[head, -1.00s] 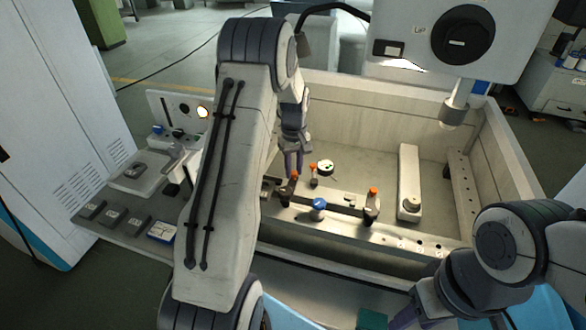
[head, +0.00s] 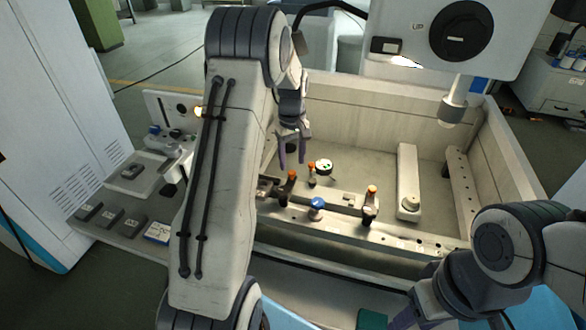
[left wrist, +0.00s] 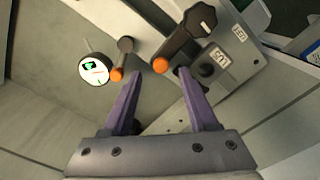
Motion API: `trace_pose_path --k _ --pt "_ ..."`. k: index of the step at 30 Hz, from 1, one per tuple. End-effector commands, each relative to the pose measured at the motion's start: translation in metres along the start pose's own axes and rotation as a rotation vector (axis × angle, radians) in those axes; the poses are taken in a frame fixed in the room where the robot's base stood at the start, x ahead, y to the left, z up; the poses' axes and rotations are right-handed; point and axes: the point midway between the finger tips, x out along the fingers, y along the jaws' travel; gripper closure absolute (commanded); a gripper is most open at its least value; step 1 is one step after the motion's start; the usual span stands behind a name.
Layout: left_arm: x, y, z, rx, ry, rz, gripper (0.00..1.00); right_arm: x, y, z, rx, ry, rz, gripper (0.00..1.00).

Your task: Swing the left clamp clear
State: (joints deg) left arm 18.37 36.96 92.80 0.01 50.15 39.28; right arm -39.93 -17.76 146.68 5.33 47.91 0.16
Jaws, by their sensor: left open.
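The left clamp (head: 287,187) stands on the front rail of the tank, with a dark lever and an orange tip. In the left wrist view the clamp's dark arm (left wrist: 183,42) slopes down from a black knob to its orange tip. My left gripper (head: 292,160) is open and empty, just behind and above the clamp in the head view. In the left wrist view the orange tip shows between the purple fingertips (left wrist: 159,76); I see no contact. My right gripper (head: 428,305) is partly in view at the bottom, its jaws unclear.
A round dial (head: 324,167) and a smaller orange-tipped post (head: 311,174) stand close by. A blue-topped knob (head: 317,204) and another orange-tipped clamp (head: 370,203) are further right on the rail. The machine head (head: 455,40) hangs above right. The tank floor behind is mostly clear.

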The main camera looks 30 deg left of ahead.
Motion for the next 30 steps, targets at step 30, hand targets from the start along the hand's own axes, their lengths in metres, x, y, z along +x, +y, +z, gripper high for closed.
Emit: trace_pose_path --k 30 --pt "-0.07 0.002 0.001 0.005 0.001 0.001 0.41 0.017 0.001 0.001 -0.001 0.0 0.0 0.5"
